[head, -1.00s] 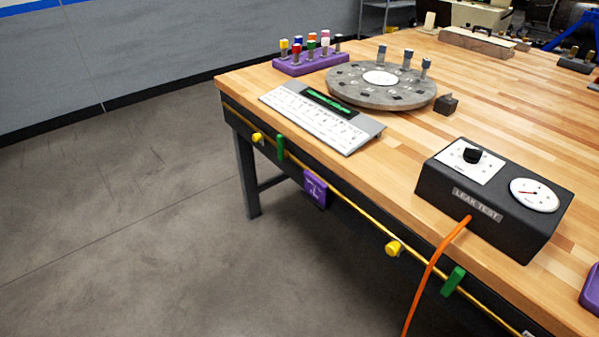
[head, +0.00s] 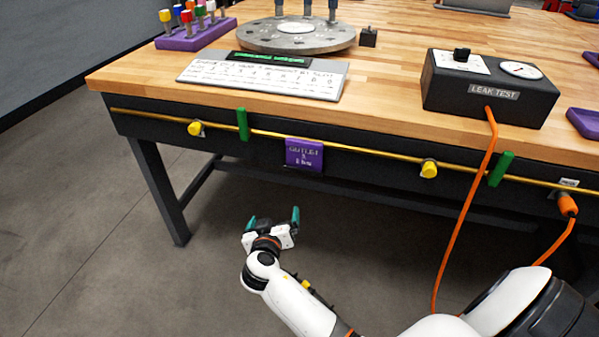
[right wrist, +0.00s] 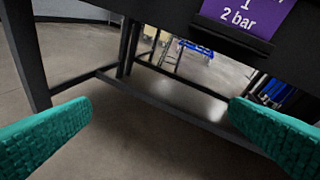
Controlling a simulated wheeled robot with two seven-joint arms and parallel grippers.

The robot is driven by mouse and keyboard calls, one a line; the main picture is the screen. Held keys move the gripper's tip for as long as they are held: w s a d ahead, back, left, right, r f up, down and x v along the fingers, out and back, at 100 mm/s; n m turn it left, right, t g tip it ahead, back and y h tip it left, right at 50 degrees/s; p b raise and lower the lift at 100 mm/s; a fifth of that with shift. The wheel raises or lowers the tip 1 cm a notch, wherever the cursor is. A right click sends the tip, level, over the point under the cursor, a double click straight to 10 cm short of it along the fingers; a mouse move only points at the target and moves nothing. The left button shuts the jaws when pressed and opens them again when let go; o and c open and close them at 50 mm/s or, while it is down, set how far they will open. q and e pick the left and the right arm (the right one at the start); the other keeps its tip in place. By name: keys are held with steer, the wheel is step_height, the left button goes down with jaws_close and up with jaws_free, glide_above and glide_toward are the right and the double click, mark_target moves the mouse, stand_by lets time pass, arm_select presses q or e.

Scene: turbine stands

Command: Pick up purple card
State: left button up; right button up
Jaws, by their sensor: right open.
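The purple card (head: 304,155) hangs upright on the front side of the workbench, below the yellow pipe. It also shows at the top of the right wrist view (right wrist: 243,14), cut off by the frame edge, with "2 bar" legible and a dark holder edge under it. My right gripper (head: 274,217) is open and empty, with its green fingers apart. It is below and slightly left of the card in the head view, not touching it. My left gripper is not in view.
The yellow pipe (head: 370,145) runs along the bench front with yellow knobs (head: 429,169) and green handles (head: 501,169). An orange hose (head: 461,215) hangs to the right from the leak test box (head: 488,92). A keyboard-like panel (head: 262,78) lies on the bench top above the card.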

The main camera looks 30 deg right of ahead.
steer(key=s+d+r+m+h+b, duration=0.1)
steer(key=d+r+m+h, duration=0.15)
steer(key=r, duration=0.35)
steer(key=s+d+r+m+h+b, duration=0.1)
steer(key=r+m+h, duration=0.15)
steer(key=r, duration=0.35)
steer(key=m, duration=0.1)
glide_toward(304, 148)
steer(key=x, duration=0.7)
steer(key=p+x, duration=0.1)
steer(key=shift+w+d+f, duration=0.1)
steer(key=shift+w+f, duration=0.05)
steer(key=shift+f, duration=0.15)
steer(key=shift+w+d, duration=0.35)
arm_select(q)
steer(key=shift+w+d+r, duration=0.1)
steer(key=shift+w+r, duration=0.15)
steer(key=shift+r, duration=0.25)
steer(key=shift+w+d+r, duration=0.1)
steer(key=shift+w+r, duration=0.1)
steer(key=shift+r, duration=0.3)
arm_select(e)
steer(key=c, duration=0.7)
